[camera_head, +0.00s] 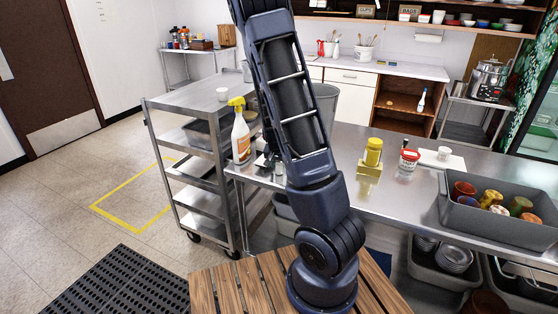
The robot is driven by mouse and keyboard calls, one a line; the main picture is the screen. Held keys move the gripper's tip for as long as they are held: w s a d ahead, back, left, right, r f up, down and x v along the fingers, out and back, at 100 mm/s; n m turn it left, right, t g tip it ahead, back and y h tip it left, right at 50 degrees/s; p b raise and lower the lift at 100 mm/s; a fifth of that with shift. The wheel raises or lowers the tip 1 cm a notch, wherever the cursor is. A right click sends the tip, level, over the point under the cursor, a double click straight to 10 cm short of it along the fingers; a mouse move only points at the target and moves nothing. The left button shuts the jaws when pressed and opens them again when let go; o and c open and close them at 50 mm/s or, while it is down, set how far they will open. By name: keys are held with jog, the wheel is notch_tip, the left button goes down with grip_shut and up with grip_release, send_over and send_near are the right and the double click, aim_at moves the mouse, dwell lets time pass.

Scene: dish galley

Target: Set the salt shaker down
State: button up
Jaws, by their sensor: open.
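My arm rises from its base at the bottom middle and leaves through the top edge, so my gripper cannot be made out. I cannot identify a salt shaker for sure. A small white tub with a red band (409,160) stands on the steel counter (350,147), with a small dark-topped item (405,143) just behind it that is too small to name. Small grey items (264,162) by the counter's left end are partly hidden behind my arm.
A yellow bottle (373,152) stands on a yellow block (369,168). A white cup (444,153) sits on a white board. A grey bin (490,218) holds several colored cups. A spray bottle (240,135) stands left of my arm, near a steel cart (190,103).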

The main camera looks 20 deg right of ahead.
jog(key=v, duration=1.2)
dwell(0.9)
jog(key=shift+r, duration=0.1)
jog(key=s+a+r+n+y, duration=0.1)
jog(key=s+a+r+n, duration=0.1)
jog(key=s+r, duration=0.7)
jog(key=s+a+r+n+y, duration=0.1)
jog(key=s+r+n, duration=0.3)
jog(key=s+r, duration=0.6)
jog(key=s+a, duration=0.1)
jog(key=s, duration=0.5)
jog(key=shift+s+r+n+t+y, duration=0.15)
jog(key=shift+r+n+t+y, duration=0.15)
jog(key=shift+n+t, duration=0.1)
